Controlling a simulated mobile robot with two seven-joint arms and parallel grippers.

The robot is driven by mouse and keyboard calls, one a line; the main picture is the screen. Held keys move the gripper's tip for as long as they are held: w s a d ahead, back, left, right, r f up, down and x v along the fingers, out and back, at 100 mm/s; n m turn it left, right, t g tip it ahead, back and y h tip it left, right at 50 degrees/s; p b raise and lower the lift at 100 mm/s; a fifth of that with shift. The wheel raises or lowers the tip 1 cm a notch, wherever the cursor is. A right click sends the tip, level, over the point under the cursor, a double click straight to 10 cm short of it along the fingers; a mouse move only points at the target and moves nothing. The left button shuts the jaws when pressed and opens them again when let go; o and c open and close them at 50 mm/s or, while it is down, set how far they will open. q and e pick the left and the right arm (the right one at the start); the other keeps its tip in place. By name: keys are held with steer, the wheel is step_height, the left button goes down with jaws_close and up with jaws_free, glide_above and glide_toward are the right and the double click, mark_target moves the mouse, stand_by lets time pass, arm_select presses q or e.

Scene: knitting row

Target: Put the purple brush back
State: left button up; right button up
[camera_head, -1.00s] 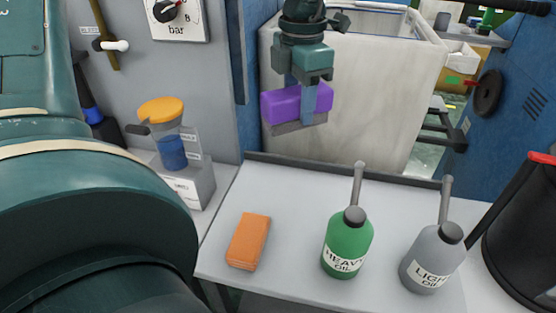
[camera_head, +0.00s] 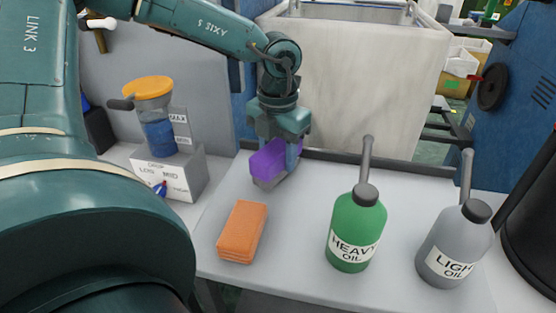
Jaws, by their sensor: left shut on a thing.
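The purple brush (camera_head: 268,160) has a purple block body and a grey underside. My left gripper (camera_head: 278,158) points down and is shut on it, at the back left of the light grey table (camera_head: 300,225). The brush is tilted in the picture and is low, near the table top; I cannot tell whether it touches. My right gripper does not show.
An orange block (camera_head: 242,232) lies in front of the brush. A green heavy oil can (camera_head: 356,230) and a grey light oil can (camera_head: 455,245) stand to the right with tall spouts. A yellow-lidded jar (camera_head: 155,115) is at left. Table between is clear.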

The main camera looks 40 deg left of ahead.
arm_select(q)
steer(key=shift+f, duration=0.65)
steer(key=shift+r, duration=0.1)
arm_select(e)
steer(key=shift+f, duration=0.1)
arm_select(q)
steer(key=shift+f+b, duration=0.3)
steer(key=shift+b, duration=0.05)
steer(key=o, duration=0.9)
steer(key=shift+r, duration=0.1)
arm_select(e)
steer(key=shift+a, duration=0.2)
